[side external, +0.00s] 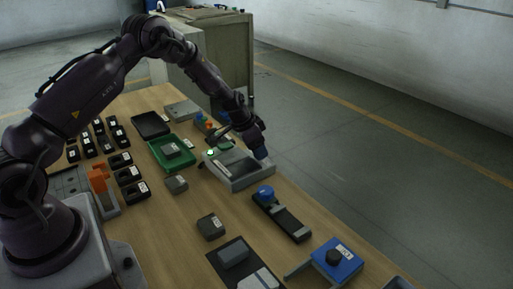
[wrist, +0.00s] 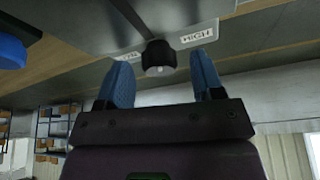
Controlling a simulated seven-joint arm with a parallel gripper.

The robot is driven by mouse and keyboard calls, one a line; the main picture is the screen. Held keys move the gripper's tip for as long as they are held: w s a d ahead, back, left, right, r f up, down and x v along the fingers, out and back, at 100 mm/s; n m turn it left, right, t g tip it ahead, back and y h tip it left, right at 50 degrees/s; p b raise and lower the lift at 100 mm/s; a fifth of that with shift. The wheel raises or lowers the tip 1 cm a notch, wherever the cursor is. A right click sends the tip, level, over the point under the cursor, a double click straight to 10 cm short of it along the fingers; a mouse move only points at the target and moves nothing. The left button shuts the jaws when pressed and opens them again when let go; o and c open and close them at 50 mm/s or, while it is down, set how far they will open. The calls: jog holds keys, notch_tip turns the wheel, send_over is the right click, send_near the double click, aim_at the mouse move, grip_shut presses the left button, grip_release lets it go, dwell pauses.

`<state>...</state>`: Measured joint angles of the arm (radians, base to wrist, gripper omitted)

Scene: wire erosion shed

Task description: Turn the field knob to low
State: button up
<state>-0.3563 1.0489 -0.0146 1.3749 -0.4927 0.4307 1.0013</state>
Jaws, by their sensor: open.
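A small black knob (wrist: 158,56) stands on a grey box in the wrist view, with a pale spot on its near end. A white label reading HIGH (wrist: 200,33) is to its right. A second white label (wrist: 127,57), partly hidden and unreadable, is to its left. My gripper (wrist: 161,72) is open, one blue finger on each side of the knob, with a visible gap on both sides. In the side view my gripper (side external: 261,153) is low at the right end of the grey box (side external: 255,181); the knob cannot be made out there.
A black strip (side external: 290,222) with a blue knob (side external: 265,192) lies in front of the box. A blue unit (side external: 337,262) with a black knob is nearer the camera. A green tray (side external: 186,160) sits left of the box. Bare wood (side external: 190,225) shows between several small items.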

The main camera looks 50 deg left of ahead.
jog(key=shift+w+f, duration=0.1)
jog(key=shift+f, duration=0.15)
jog(key=c, duration=0.9)
jog(key=shift+n, duration=0.3)
jog(key=shift+d+n+y, duration=0.1)
jog(key=shift+n+y, duration=0.45)
jog(key=shift+n, duration=0.75)
jog(key=shift+d+n+y, duration=0.1)
jog(key=shift+n+y, duration=0.45)
jog(key=shift+n, duration=0.75)
